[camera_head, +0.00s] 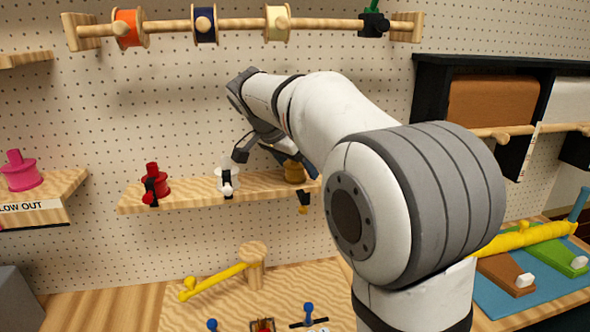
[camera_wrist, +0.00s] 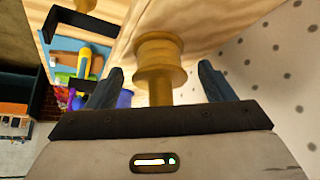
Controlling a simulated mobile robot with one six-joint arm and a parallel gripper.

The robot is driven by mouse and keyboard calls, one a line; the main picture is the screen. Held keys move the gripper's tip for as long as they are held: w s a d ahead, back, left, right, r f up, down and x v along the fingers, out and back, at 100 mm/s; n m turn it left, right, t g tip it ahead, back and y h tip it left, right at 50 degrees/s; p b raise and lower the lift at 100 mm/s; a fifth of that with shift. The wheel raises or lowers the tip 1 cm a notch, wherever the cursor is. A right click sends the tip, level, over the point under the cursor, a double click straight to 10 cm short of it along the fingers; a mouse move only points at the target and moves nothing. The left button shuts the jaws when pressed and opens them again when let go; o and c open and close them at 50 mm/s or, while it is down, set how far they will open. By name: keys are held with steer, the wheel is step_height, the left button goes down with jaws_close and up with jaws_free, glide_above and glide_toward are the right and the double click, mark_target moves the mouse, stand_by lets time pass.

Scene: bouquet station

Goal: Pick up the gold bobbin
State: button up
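The gold bobbin (camera_head: 294,172) stands upright on the right part of the wooden wall shelf (camera_head: 190,196). In the wrist view the gold bobbin (camera_wrist: 159,62) is centred ahead, with its narrow stem pointing toward my gripper. My gripper (camera_wrist: 161,70) is open, one dark finger on each side of the bobbin. Gaps show between the fingers and the bobbin, and nothing is held. In the head view my arm and gripper partly cover the area just above the bobbin.
A red bobbin (camera_head: 153,181) and a white bobbin (camera_head: 227,178) stand on the same shelf, with black clips at its edge. The pegboard wall (camera_wrist: 272,65) is close on the right in the wrist view. A rail with spools (camera_head: 235,24) runs above.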

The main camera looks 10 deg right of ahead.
steer(key=c, duration=1)
steer(key=shift+o, duration=0.2)
steer(key=shift+r, duration=0.1)
